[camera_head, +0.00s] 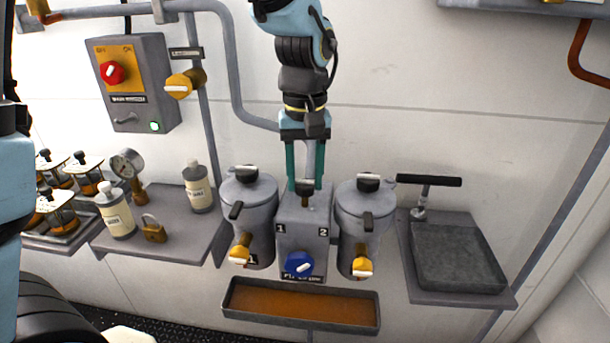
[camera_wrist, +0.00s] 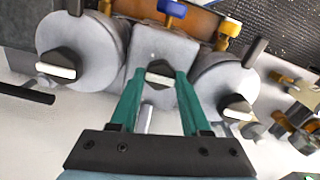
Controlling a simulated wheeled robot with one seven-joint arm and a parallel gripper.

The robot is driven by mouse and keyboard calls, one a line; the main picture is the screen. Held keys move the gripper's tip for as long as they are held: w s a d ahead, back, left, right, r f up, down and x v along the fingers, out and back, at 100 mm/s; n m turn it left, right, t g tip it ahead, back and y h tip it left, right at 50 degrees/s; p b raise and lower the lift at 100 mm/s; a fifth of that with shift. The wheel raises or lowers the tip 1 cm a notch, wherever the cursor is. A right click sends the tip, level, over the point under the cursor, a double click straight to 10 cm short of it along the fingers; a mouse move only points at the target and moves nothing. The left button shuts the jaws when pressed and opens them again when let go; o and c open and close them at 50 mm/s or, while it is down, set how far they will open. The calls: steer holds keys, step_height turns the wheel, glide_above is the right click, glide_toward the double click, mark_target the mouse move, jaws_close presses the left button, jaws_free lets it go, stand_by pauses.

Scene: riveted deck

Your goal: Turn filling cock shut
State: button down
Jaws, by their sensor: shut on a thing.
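A small black knob with a white bar sits on top of the grey middle block (camera_head: 292,225), between two grey canisters. I take it to be the filling cock (camera_wrist: 160,73). In the wrist view its white bar runs across, from finger to finger. My gripper (camera_head: 305,187) points down from above, its green fingers on either side of the knob. It is shut on it. In the head view the fingers partly hide the knob. A blue knob (camera_head: 299,264) is on the block's front.
The left canister (camera_head: 249,210) and right canister (camera_head: 366,215) stand close beside the fingers, with black lid knobs and yellow cocks low down. A brown-filled tray (camera_head: 230,303) lies below. Bottles and a padlock (camera_head: 153,229) are on the left shelf; a grey basin (camera_head: 455,258) is right.

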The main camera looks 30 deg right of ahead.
steer(key=shift+m, duration=0.3)
steer(key=m+p, duration=0.1)
steer(key=m, duration=0.3)
steer(key=shift+r, duration=0.1)
steer(key=m+p, duration=0.1)
steer(key=m, duration=0.4)
steer(key=m+p, duration=0.2)
steer(key=m, duration=0.2)
steer(key=shift+m+p, duration=1)
steer(key=shift+m, duration=1.1)
steer(key=shift+c, duration=1.9)
jaws_free()
